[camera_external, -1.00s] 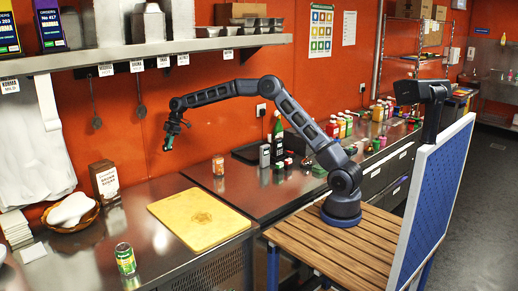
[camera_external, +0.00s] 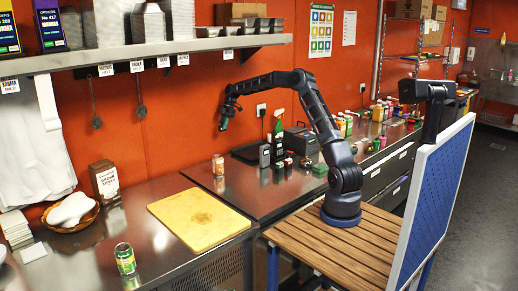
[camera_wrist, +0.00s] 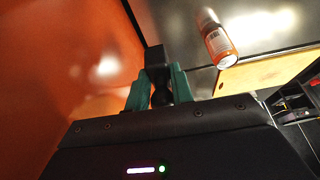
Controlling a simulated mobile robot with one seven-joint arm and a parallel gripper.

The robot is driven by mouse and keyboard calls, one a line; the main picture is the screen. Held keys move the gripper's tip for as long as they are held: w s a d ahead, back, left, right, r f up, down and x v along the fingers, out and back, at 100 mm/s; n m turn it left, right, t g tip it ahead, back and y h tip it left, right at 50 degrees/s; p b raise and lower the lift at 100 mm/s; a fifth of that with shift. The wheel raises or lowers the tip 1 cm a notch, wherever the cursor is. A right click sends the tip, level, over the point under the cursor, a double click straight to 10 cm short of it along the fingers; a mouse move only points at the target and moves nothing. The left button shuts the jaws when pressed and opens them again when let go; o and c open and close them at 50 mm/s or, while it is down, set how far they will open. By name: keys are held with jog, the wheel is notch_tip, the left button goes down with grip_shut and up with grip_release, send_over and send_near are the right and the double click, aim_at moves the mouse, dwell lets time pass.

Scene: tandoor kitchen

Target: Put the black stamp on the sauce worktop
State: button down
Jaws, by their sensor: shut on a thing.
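My gripper (camera_external: 224,124) is raised above the steel worktop, near the orange wall. In the wrist view its teal fingers (camera_wrist: 156,92) are shut on a black thing that looks like the black stamp (camera_wrist: 154,58). In the external view the stamp is too small to make out clearly. A steel worktop (camera_external: 245,193) lies below my gripper. It runs back to the right along the wall, toward several sauce bottles. I cannot tell which section is the sauce worktop.
An orange can (camera_external: 218,165) stands on the worktop and also shows in the wrist view (camera_wrist: 216,40). A yellow cutting board (camera_external: 200,218) lies in front. A green bottle (camera_external: 278,135), a dark box (camera_external: 302,141) and several small items crowd the worktop to the right. A shelf (camera_external: 150,52) overhangs the left.

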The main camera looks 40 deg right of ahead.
jog(key=s+d, duration=0.6)
jog(key=d, duration=0.8)
jog(key=s+d, duration=0.6)
jog(key=d, duration=0.9)
jog(key=s+d, duration=0.6)
jog(key=d, duration=0.9)
jog(key=shift+s+d+r, duration=0.1)
jog(key=shift+s+r, duration=0.05)
jog(key=shift+s, duration=0.1)
jog(key=s+d, duration=0.8)
jog(key=s, duration=0.5)
jog(key=s+d, duration=0.8)
jog(key=s, duration=0.6)
jog(key=s+d, duration=0.9)
jog(key=s, duration=0.4)
jog(key=shift+n, duration=0.3)
notch_tip(320, 180, down, 19)
jog(key=shift+a+f, duration=0.1)
jog(key=shift+a, duration=0.05)
jog(key=shift+f, duration=0.1)
jog(key=c, duration=1.2)
grip_release()
